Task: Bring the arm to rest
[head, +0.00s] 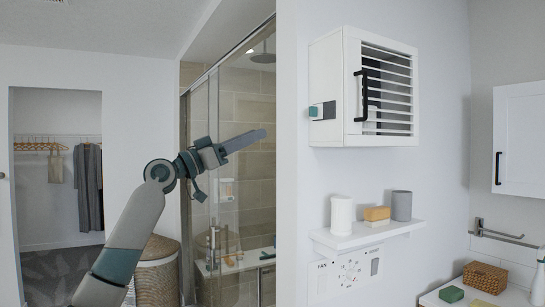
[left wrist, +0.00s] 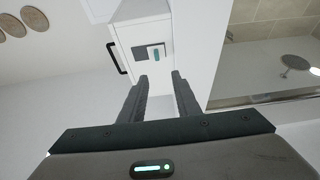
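My left arm rises from the bottom left of the head view, with its gripper (head: 248,140) held up and pointing right, in front of the glass shower screen. In the left wrist view the two fingers of this gripper (left wrist: 158,88) stand apart with nothing between them. The gripper is open and empty. It points toward a white wall cabinet (head: 328,62) with a slatted door and black handle, and a gap shows between them in the head view. The cabinet also shows beyond the fingertips in the left wrist view (left wrist: 135,35). My right gripper is not seen.
A wicker basket (head: 485,277) stands at lower right. A woven hamper (head: 157,275) stands behind my arm.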

